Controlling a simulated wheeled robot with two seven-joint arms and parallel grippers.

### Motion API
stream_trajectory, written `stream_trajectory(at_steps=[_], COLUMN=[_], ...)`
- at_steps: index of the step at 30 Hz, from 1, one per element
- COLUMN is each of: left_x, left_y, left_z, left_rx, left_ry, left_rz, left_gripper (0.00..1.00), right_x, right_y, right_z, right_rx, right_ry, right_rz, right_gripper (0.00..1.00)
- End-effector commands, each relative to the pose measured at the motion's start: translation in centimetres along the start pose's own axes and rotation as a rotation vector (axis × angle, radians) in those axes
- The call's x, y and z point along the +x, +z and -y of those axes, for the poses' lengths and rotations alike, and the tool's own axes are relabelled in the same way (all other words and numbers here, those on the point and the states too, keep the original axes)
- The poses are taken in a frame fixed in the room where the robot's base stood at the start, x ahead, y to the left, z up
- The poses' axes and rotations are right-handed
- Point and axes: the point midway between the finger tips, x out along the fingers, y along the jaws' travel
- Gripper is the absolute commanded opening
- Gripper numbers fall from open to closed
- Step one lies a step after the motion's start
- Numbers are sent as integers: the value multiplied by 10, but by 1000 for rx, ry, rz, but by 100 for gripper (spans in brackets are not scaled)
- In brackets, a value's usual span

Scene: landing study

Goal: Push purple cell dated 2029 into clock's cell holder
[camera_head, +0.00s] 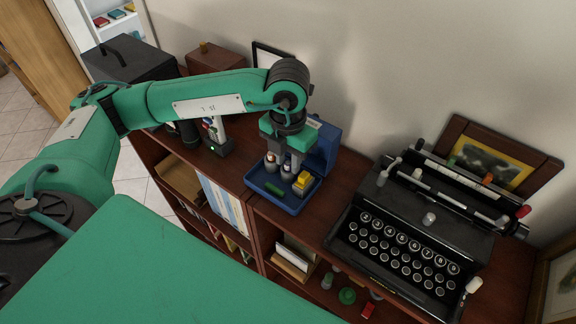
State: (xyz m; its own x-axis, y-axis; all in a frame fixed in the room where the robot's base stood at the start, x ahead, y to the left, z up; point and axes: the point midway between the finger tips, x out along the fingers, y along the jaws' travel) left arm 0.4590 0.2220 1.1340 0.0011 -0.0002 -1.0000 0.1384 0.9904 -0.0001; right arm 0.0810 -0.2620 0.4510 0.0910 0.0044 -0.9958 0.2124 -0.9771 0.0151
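My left gripper (279,168) points down over a small blue tray (290,208) on the shelf top. Its fingers are small here, and I cannot tell whether they are apart or closed on something. A green cylinder (275,188) lies in the front of the tray, and a yellow block (303,179) stands at its right side. A blue upright panel (326,142) rises behind the tray. I cannot make out a purple cell, a 2029 date, or a clock's cell holder; the gripper hides part of the tray. My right gripper is out of view.
A black typewriter (408,247) fills the shelf top on the right, with a framed picture (490,160) behind it. A dark device with a green light (216,145) stands left of the tray. A black case (130,62) and brown box (215,60) stand farther left.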

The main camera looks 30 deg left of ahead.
Motion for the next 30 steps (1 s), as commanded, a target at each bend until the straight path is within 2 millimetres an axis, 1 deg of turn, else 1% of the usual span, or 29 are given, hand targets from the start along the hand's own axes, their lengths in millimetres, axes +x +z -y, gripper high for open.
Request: stream_trajectory(at_steps=[3,4,6,8,17,30], left_x=[0,0,0,0,-2,-23], left_y=[0,0,0,0,0,0], left_z=[0,0,0,0,0,0], left_rx=[0,0,0,0,0,0], left_ry=[0,0,0,0,0,0], left_rz=[0,0,0,0,0,1], left_gripper=[28,24,10,0,0,0], right_x=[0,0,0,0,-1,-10], right_y=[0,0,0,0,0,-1], right_z=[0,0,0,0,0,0], right_rx=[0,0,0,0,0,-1], right_ry=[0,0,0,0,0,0], right_rz=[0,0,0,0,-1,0], right_gripper=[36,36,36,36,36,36])
